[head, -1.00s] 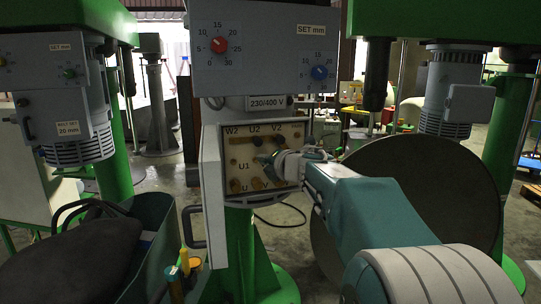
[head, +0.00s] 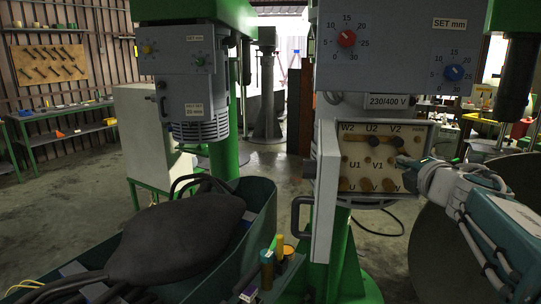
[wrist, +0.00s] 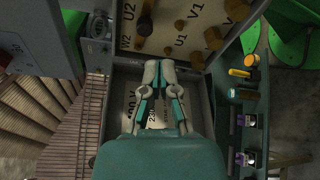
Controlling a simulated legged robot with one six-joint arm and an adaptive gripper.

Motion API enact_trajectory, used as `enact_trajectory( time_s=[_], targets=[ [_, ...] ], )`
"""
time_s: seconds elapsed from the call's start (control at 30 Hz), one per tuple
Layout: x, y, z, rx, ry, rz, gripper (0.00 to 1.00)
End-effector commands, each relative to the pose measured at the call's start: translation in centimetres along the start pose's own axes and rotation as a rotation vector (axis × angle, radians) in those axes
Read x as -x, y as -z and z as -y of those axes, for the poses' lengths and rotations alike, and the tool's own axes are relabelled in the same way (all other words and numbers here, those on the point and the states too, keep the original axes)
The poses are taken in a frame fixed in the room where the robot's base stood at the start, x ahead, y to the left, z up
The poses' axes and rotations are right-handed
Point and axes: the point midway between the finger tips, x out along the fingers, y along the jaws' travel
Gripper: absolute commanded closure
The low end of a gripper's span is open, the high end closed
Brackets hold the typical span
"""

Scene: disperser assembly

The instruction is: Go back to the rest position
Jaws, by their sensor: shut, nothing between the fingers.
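My gripper (head: 408,162) is in front of the right part of the beige terminal board (head: 357,163) in the head view. Its fingers are shut and hold nothing. In the wrist view my gripper (wrist: 161,66) points at the open terminal box, with the lettered board (wrist: 192,28) beyond the fingertips. The board carries brass terminals and letters such as W2, U2, V2, U1 and V1. A dark bar (head: 385,142) lies across the upper terminals. I cannot tell whether the fingertips touch the board.
The box's open door (head: 327,190) hangs at its left. Above is a grey control box (head: 390,50) with red and blue knobs. A green bin (head: 262,215) with a dark bag (head: 175,240) stands front left. A small tool holder (head: 272,265) sits beside it.

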Motion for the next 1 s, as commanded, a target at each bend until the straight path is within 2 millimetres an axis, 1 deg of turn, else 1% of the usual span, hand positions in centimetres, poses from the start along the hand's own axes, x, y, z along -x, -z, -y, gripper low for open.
enact_trajectory(
  time_s=[0.03, 0.1, 0.17, 0.23, 0.37, 0.47, 0.5, 0.57, 0.6, 0.7, 0.8, 0.9, 1.0],
  targets=[
    [0.8, 0.7, -0.6, -0.099, -0.006, 0.057, 1.00],
    [1.9, 1.1, -0.5, -0.267, 0.003, 0.148, 1.00],
    [3.1, 1.7, 0.2, -0.416, 0.023, 0.218, 1.00],
    [4.7, 2.7, 1.4, -0.591, 0.059, 0.292, 1.00],
    [7.9, 5.7, 5.0, -0.918, 0.171, 0.410, 1.00],
    [10.9, 9.0, 8.4, -1.160, 0.298, 0.487, 1.00],
    [12.1, 10.6, 9.8, -1.251, 0.361, 0.515, 1.00],
    [14.2, 13.3, 11.9, -1.381, 0.465, 0.553, 1.00],
    [15.6, 15.1, 13.1, -1.458, 0.538, 0.576, 1.00],
    [18.7, 18.9, 15.5, -1.604, 0.707, 0.622, 1.00],
    [20.9, 21.6, 16.8, -1.688, 0.836, 0.653, 1.00],
    [22.1, 23.0, 17.4, -1.725, 0.903, 0.669, 1.00],
    [22.4, 23.3, 17.5, -1.734, 0.918, 0.674, 1.00]
  ],
)
